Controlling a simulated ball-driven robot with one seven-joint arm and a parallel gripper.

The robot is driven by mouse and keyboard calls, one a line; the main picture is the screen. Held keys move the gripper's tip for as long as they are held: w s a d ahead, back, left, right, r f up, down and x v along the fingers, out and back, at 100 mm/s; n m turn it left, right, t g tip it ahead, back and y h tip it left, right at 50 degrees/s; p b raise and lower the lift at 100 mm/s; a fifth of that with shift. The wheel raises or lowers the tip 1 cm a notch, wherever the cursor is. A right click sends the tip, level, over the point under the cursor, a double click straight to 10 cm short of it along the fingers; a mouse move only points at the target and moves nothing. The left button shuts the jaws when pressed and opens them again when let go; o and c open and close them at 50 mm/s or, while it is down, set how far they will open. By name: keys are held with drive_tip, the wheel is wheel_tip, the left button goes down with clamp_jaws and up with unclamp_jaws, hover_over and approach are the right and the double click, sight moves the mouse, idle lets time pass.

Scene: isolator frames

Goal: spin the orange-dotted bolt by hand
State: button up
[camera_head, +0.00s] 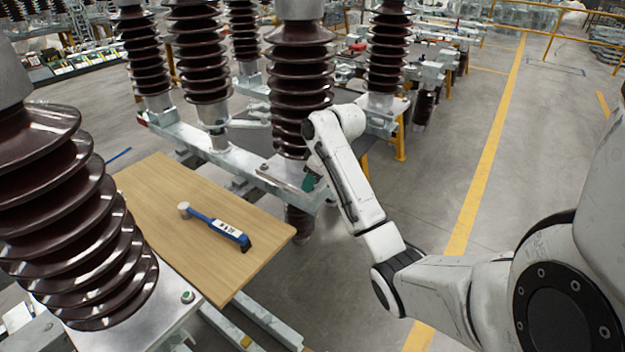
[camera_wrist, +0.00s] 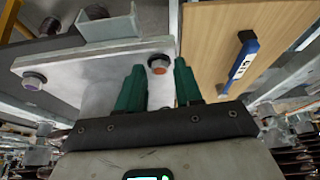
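The orange-dotted bolt (camera_wrist: 158,64) sits near the right end of a pale metal plate (camera_wrist: 100,70) in the wrist view. Its head has an orange face. My gripper (camera_wrist: 158,72) has two green fingers, spread apart, with the bolt showing in the gap between their tips. I see no clear contact between the fingers and the bolt. In the head view my gripper (camera_head: 311,181) is at the metal beam under the insulators, its fingers small and partly hidden. I cannot make out the bolt's orange dot there.
A wooden board (camera_head: 165,240) lies left of my gripper. A blue-handled tool (camera_head: 217,228) with a pale head lies on it. Another bolt (camera_wrist: 34,81) without orange is at the plate's left end. Brown ribbed insulators (camera_head: 299,85) stand close around. Floor to the right is clear.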

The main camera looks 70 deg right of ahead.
clamp_jaws()
drive_tip(key=shift+r+m+p, duration=0.1)
drive_tip(key=shift+m+p, duration=0.2)
drive_tip(key=shift+p, duration=0.15)
